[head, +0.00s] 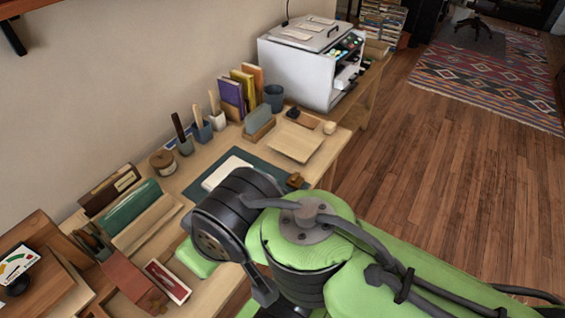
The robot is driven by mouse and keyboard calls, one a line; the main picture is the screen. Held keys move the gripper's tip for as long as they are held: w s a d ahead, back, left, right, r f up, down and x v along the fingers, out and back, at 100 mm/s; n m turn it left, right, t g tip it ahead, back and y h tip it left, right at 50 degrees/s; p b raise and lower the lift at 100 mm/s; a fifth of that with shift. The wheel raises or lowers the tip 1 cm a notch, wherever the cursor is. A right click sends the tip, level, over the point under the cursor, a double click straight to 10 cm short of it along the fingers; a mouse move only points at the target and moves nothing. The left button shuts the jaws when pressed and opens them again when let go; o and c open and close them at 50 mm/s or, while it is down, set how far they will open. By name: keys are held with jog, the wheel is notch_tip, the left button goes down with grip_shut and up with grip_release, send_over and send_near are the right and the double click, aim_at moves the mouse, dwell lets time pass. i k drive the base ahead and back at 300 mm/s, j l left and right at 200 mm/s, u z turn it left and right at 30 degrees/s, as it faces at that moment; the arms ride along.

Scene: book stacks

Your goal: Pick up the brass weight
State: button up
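A small brass-coloured object (296,180), which looks like the brass weight, sits at the right end of the dark green desk mat (262,166). It is close to the desk's front edge, just beyond my green and black arm. Its exact shape is too small to make out. My arm crosses the lower right and middle of the head view and covers part of the mat and desk. My gripper's fingers do not show.
A white paper or book (228,172) lies on the mat. A wooden tray (296,141), upright books (240,92), pen cups (201,131) and a white printer (312,62) stand farther back. Letter holders (131,207) crowd the left. The wooden floor at right is open.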

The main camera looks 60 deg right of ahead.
aim_at(295, 181)
jog(key=z, duration=1.95)
jog(key=i+l+u, duration=0.1)
jog(key=u, duration=0.35)
jog(key=l+u, duration=0.3)
jog(key=u, duration=0.2)
jog(key=l+u, duration=0.3)
jog(key=u, duration=0.15)
jog(key=l+u, duration=0.25)
jog(key=u, duration=0.25)
jog(key=i+l, duration=0.05)
